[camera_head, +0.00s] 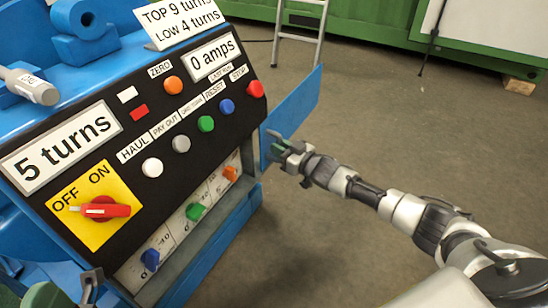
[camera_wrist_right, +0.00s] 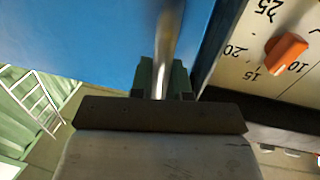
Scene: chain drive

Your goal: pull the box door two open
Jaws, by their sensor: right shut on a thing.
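The blue box door (camera_head: 291,115) stands swung out at the right side of the control box. It also fills the top of the right wrist view (camera_wrist_right: 75,35). My right gripper (camera_head: 279,146) is at the door's lower part. In the right wrist view its green fingers (camera_wrist_right: 162,80) are shut on a shiny metal door handle (camera_wrist_right: 166,45). The open compartment shows a blue knob (camera_head: 150,260), a green knob (camera_head: 195,211) and an orange knob (camera_head: 231,173) on white scales. What looks like part of my left gripper (camera_head: 90,284) shows at the bottom left; its fingers are unclear.
The black control panel (camera_head: 120,190) carries several coloured buttons and a red OFF/ON switch (camera_head: 105,211). A ladder (camera_head: 302,30) and green containers (camera_head: 370,28) stand at the back. The floor (camera_head: 390,130) right of the door is clear apart from my right arm.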

